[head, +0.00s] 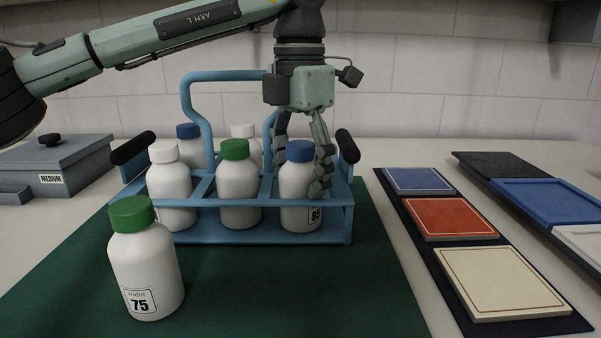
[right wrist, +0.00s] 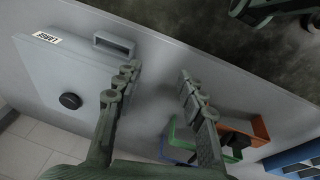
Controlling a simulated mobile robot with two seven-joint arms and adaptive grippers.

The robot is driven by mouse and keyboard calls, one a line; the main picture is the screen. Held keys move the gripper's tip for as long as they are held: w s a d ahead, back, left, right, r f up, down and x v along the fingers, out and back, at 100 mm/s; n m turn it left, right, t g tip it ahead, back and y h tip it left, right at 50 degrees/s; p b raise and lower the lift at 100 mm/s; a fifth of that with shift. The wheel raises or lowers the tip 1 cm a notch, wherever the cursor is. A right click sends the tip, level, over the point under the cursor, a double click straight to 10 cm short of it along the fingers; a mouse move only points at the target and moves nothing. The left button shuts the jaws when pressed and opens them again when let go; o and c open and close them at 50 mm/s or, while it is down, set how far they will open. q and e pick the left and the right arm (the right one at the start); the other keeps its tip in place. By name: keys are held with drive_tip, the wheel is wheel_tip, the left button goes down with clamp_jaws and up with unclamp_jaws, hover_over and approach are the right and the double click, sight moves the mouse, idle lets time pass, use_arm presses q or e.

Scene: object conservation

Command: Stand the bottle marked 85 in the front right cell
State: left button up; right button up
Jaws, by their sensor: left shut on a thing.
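The bottle marked 85 (head: 297,187) is white with a blue cap. It stands in the front right cell of the blue carrier (head: 265,236), upright as far as I can see. My left gripper (head: 302,172) points down from above with its fingers on either side of this bottle, shut on it. The right finger hides part of the bottle and sits close to its 85 label. My right gripper (right wrist: 155,90) shows in the right wrist view, open, with nothing between its fingers.
A green-capped bottle (head: 237,190) and white-capped bottle (head: 170,190) fill the other front cells; more bottles stand behind. A green-capped bottle marked 75 (head: 145,265) stands on the green mat (head: 290,290). Coloured tiles (head: 450,218) lie right. A grey box (head: 65,165) is left.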

sight(300, 144)
use_arm(q)
drive_tip(key=shift+a+r, duration=0.1)
drive_tip(key=shift+r, duration=0.05)
drive_tip(key=shift+r+p, duration=0.4)
drive_tip(key=shift+r, duration=0.1)
wheel_tip(300, 144, up, 8)
drive_tip(key=shift+w+f, duration=0.1)
drive_tip(key=shift+f, duration=0.05)
wheel_tip(300, 144, up, 4)
drive_tip(key=shift+f, duration=0.25)
drive_tip(key=shift+r+p, duration=0.25)
drive_tip(key=shift+p, duration=0.05)
use_arm(e)
drive_tip(key=f, duration=0.1)
drive_tip(key=s+f, duration=0.1)
drive_tip(key=f, duration=0.2)
drive_tip(key=shift+s+d+f, duration=0.1)
drive_tip(key=shift+s+d, duration=0.15)
drive_tip(key=shift+s, duration=0.1)
